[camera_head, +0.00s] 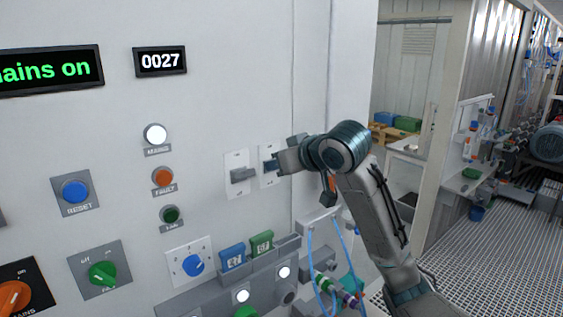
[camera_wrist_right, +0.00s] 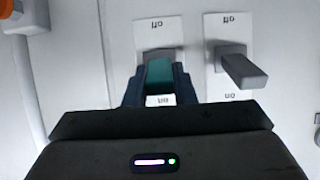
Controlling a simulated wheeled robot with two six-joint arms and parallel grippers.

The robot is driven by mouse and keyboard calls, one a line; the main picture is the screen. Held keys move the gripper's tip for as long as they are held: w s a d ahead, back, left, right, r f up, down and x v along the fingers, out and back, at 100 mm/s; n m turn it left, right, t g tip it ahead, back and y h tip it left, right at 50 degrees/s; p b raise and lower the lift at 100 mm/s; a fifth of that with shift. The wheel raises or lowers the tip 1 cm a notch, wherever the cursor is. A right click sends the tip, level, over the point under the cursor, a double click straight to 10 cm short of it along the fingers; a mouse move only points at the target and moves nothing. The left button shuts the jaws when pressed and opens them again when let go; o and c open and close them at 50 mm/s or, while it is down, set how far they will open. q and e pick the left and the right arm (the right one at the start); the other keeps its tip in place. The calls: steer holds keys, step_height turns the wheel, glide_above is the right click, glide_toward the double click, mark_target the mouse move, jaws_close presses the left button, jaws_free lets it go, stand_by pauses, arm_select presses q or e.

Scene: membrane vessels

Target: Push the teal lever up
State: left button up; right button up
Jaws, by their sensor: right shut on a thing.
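The teal lever (camera_wrist_right: 159,74) stands on a white plate with off and on labels, which read upside down in the wrist view. My right gripper (camera_wrist_right: 160,82) has its two dark blue fingers on either side of the lever and is shut on it. In the head view my right gripper (camera_head: 274,164) reaches the right one of two lever plates (camera_head: 268,182) on the panel, and hides most of the teal lever. I cannot tell the lever's exact tilt. My left gripper is not in view.
A grey lever (camera_head: 243,175) juts out just left of my right gripper; it also shows in the wrist view (camera_wrist_right: 242,70). Blue (camera_head: 232,257) and green (camera_head: 262,244) blocks sit below. A red-orange FAULT lamp (camera_head: 163,176) and a blue RESET button (camera_head: 75,191) lie further left.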

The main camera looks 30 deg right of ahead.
steer(key=shift+r, duration=0.1)
stand_by(0.4)
steer(key=o, duration=1)
steer(key=shift+w, duration=0.1)
steer(key=shift+s+r, duration=0.1)
steer(key=shift+s, duration=0.25)
steer(key=b+v, duration=0.1)
steer(key=v, duration=0.2)
steer(key=b+v, duration=0.2)
steer(key=v, duration=0.1)
steer(key=b+v, duration=0.1)
steer(key=v, duration=0.3)
steer(key=shift+w+r, duration=0.1)
steer(key=shift+r, duration=0.15)
